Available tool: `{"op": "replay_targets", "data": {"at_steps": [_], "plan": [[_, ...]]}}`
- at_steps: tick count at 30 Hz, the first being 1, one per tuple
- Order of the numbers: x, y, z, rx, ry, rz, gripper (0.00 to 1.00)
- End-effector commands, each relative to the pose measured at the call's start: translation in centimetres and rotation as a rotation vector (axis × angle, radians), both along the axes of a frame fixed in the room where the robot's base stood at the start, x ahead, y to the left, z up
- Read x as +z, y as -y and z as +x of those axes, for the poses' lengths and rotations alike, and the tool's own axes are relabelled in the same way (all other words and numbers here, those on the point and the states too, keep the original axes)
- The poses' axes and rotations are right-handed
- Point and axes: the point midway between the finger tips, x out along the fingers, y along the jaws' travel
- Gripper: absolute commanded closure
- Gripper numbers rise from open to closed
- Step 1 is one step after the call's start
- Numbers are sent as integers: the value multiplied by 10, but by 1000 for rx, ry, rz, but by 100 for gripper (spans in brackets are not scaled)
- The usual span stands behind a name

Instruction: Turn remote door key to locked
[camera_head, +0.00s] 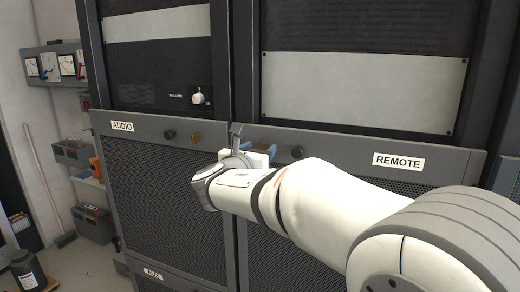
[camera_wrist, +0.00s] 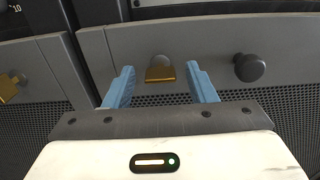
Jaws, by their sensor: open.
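The brass remote door key (camera_wrist: 160,74) sits in a round grey lock on the upper strip of the remote door (camera_wrist: 222,52). In the wrist view it shows between the two blue fingers of my gripper (camera_wrist: 160,67), with a gap on both sides. My gripper is open and holds nothing. Whether the fingertips reach past the key is hard to tell. In the head view my gripper (camera_head: 258,150) is at the left end of the remote door, and my arm hides the key. The REMOTE label (camera_head: 399,162) is farther right on that door.
A black knob (camera_wrist: 249,68) is just right of the key. The audio door (camera_head: 150,132) at left has its own brass key (camera_head: 195,138) and a black knob (camera_head: 169,134). A rack post (camera_head: 241,70) stands between the doors. Shelves and bins are far left.

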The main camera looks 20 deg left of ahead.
Motion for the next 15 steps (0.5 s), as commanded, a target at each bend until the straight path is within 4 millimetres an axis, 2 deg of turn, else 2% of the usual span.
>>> {"op": "replay_targets", "data": {"at_steps": [2, 15], "plan": [[0, 0, 0, 0, 0, 0, 50], [0, 1, 0, -1, 0, 0, 86]]}}
